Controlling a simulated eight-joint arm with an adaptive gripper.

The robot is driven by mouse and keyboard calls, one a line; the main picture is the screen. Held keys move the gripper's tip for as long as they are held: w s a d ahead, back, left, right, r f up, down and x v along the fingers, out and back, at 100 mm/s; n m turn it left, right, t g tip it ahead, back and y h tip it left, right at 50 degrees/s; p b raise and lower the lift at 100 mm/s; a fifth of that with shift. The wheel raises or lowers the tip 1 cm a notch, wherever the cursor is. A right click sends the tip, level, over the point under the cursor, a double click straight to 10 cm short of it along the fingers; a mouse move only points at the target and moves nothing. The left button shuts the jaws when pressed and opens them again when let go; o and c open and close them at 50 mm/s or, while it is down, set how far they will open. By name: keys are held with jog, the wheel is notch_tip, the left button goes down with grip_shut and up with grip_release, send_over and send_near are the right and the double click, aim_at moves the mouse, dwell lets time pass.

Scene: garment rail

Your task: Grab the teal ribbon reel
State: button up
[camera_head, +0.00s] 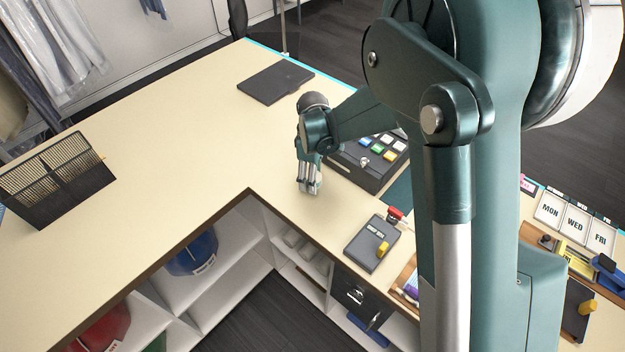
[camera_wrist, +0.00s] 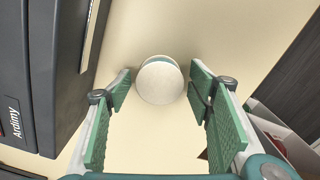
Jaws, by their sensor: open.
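The teal ribbon reel (camera_wrist: 160,82) shows in the wrist view as a pale round disc with a thin teal band along its far edge. It is on the cream counter, between my two fingertips in the picture, with a gap on each side. My gripper (camera_head: 309,190) is open, with green-padded fingers pointing down close above the counter near its inner edge. I cannot tell whether the fingertips are level with the reel or above it. In the head view I cannot make out the reel; my gripper seems to hide it.
A dark cash register (camera_head: 372,160) with coloured keys stands close right of my gripper; its dark side (camera_wrist: 45,75) fills the wrist view's left. A black folder (camera_head: 276,82) lies behind.

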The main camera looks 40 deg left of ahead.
dwell(0.3)
jog(key=c, duration=0.9)
jog(key=shift+r, duration=0.15)
jog(key=shift+r, duration=4.9)
